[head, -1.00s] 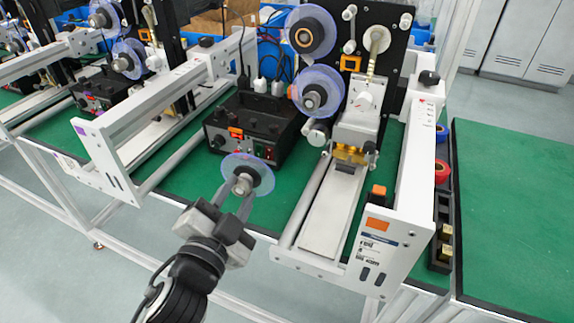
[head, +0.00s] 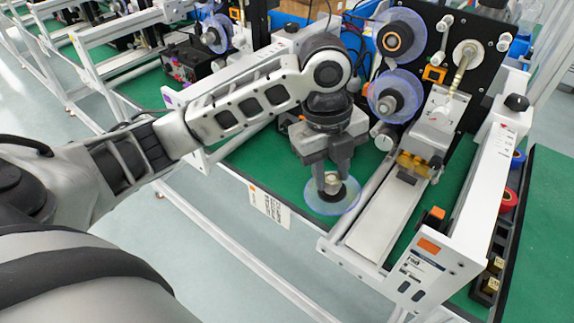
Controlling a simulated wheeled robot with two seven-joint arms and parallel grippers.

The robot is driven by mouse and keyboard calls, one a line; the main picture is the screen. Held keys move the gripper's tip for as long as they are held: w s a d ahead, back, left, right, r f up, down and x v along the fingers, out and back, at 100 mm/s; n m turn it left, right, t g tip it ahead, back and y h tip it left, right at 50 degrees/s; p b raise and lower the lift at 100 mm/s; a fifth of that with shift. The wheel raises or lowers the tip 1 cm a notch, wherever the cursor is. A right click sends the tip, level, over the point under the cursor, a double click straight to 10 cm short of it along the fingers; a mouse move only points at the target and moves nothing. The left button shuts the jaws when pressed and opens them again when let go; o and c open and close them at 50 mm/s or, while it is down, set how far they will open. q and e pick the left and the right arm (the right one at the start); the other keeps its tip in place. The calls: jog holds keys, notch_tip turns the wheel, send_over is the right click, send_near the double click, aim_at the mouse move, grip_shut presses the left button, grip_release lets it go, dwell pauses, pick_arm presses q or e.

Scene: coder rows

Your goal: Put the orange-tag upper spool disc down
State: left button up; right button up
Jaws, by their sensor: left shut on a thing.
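A clear spool disc (head: 318,207) with a blue rim and dark hub lies about level at the green mat (head: 275,172), near the table's front edge. My left gripper (head: 332,188) points down from above and is shut on the disc's hub. I cannot tell whether the disc touches the mat or hovers just over it. The coder with the orange tag (head: 428,246) stands right of the disc. An upper disc (head: 418,32) and a lower disc (head: 374,94) sit on its black panel. My right gripper is not in view.
The coder's white rail frame (head: 358,215) stands close to the right of the disc. A white label sheet (head: 269,206) hangs on the table's front edge. Red and blue rolls (head: 508,200) lie at the right.

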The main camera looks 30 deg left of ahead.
pick_arm(q)
jog(key=s+a+r+m+y, duration=0.2)
jog(key=s+a+r+m, duration=0.1)
jog(key=a+r, duration=0.15)
jog(key=w+a+f, duration=0.4)
jog(key=w+f, duration=0.1)
jog(key=w+a+f+p, duration=0.1)
jog(key=w+a+f, duration=0.4)
jog(key=shift+w+a+f, duration=0.1)
jog(key=shift+a+f, duration=0.05)
jog(key=shift+f, duration=0.15)
notch_tip(320, 180, down, 2)
jog(key=shift+f+p, duration=0.2)
jog(key=shift+p, duration=0.1)
jog(key=shift+f, duration=0.4)
jog(key=o, duration=1.1)
